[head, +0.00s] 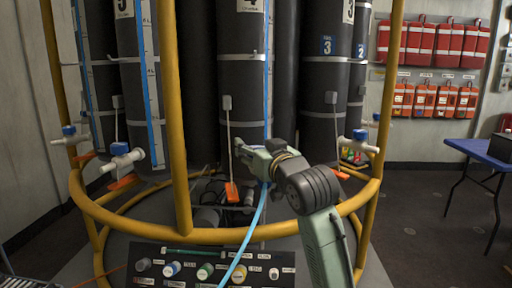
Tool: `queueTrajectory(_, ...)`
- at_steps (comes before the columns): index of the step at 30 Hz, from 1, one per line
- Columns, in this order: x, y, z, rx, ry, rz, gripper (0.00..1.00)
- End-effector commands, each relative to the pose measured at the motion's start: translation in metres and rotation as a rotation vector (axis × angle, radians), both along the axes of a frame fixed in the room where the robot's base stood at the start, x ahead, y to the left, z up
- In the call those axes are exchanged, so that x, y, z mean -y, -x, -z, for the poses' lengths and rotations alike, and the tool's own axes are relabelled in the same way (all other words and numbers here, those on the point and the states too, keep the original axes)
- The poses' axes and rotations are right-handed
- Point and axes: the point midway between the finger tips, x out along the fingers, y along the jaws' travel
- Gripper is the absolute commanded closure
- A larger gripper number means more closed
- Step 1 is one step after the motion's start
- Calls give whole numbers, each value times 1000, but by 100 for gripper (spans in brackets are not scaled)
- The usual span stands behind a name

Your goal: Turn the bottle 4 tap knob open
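Bottle 4 (243,90) is the tall dark cylinder in the middle of the rack in the head view, with a "4" label at its top. My gripper (240,148) is in front of its lower part, pointing left and away from me. The tap and knob of bottle 4 cannot be made out; my gripper and wrist cover that area. The fingers are small and seen from behind, so I cannot tell whether they are open or hold anything. A blue hose (254,222) runs down from beside my gripper.
A yellow tubular frame (215,236) surrounds the bottles, with an upright (172,110) left of my gripper. White taps with blue knobs stand at left (124,160) and right (361,146). A panel of knobs (257,257) is below. A blue table (476,152) stands right.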

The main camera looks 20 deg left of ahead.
Motion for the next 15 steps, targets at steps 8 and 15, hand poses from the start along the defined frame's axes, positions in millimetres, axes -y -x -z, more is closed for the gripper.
queueTrajectory(8,0,0,0,0,0,0,57)
queueTrajectory(15,0,0,0,0,0,0,73)
